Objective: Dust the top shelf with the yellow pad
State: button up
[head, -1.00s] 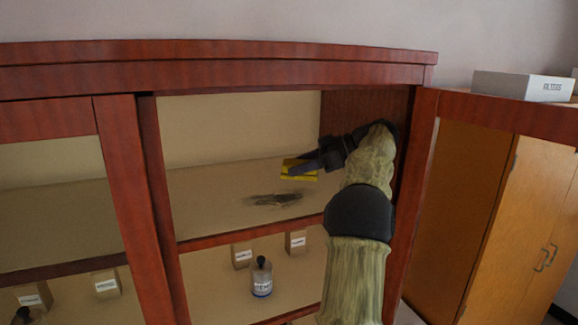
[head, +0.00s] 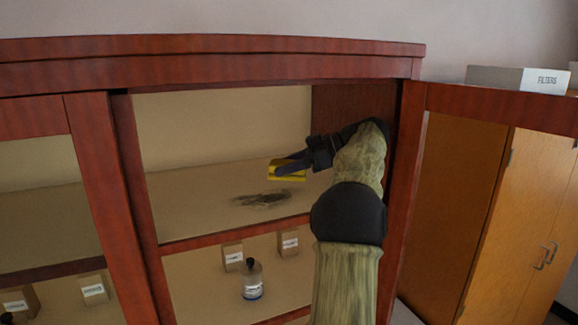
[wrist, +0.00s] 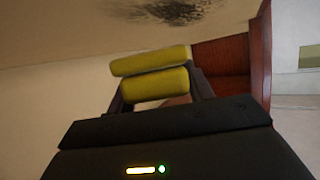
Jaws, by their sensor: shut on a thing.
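The yellow pad (head: 286,174) is held in my gripper (head: 292,165) inside the open right-hand bay of the red-brown cabinet, above the top shelf (head: 190,215). In the wrist view the pad (wrist: 152,72) sits between the fingers, which are shut on it. A dark dust smudge (head: 262,199) lies on the top shelf, just below and left of the pad in the head view. The smudge also shows in the wrist view (wrist: 175,11), apart from the pad. I cannot tell whether the pad touches the shelf.
A bottle (head: 252,280) and small labelled boxes (head: 232,257) stand on the shelf below. The cabinet's post (head: 108,190) bounds the bay on the left. The open door (head: 500,108) is at the right. A white FILTERS box (head: 518,79) shows behind it.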

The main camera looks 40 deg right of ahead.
aim_at(275, 164)
jog(key=shift+w+a+r+b, duration=0.1)
jog(key=shift+w+a+b, duration=0.1)
jog(key=shift+a, duration=0.5)
jog(key=shift+w+a+b, duration=0.15)
jog(key=shift+a, duration=0.5)
jog(key=shift+w+a+r+b, duration=0.1)
jog(key=shift+w+a+b, duration=0.1)
jog(key=shift+a, duration=0.5)
jog(key=shift+w+a+r+b, duration=0.1)
jog(key=shift+w+a+b, duration=0.15)
jog(key=shift+a, duration=0.75)
jog(key=shift+w+a+b, duration=0.1)
jog(key=shift+w+a, duration=0.2)
jog(key=shift+a, duration=0.65)
jog(key=shift+a, duration=0.15)
jog(key=shift+w+a, duration=0.3)
jog(key=shift+a, duration=0.6)
jog(key=shift+w+a, duration=0.25)
jog(key=shift+a, duration=0.6)
jog(key=shift+a+r, duration=0.1)
